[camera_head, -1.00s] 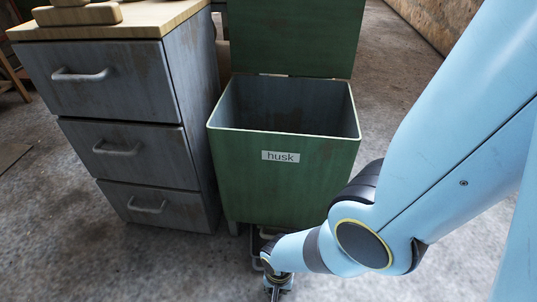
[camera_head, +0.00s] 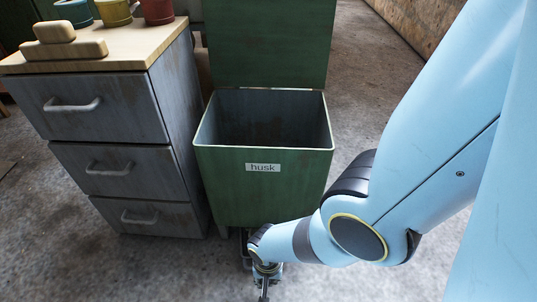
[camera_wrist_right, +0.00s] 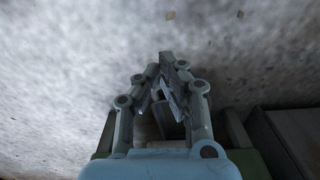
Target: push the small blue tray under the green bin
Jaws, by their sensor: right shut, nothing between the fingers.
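The green bin (camera_head: 235,180) stands on the floor with its lid up and a "husk" label on its front. My right arm reaches down in front of it. My right gripper (camera_head: 264,291) is low at the bin's front, near the floor. In the right wrist view the gripper's fingers (camera_wrist_right: 168,75) come together, shut and empty. A small dark piece with a pale edge (camera_head: 245,247) shows beneath the bin's front, beside my wrist. It may be the small blue tray, but my arm hides most of it and its colour is unclear. My left gripper is not in view.
A grey drawer cabinet (camera_head: 115,125) stands close on the bin's left, with wooden blocks (camera_head: 68,42) and coloured pots (camera_head: 115,12) on top. Bare concrete floor (camera_head: 130,265) lies in front of the cabinet. A brown wall (camera_head: 430,30) is at the back right.

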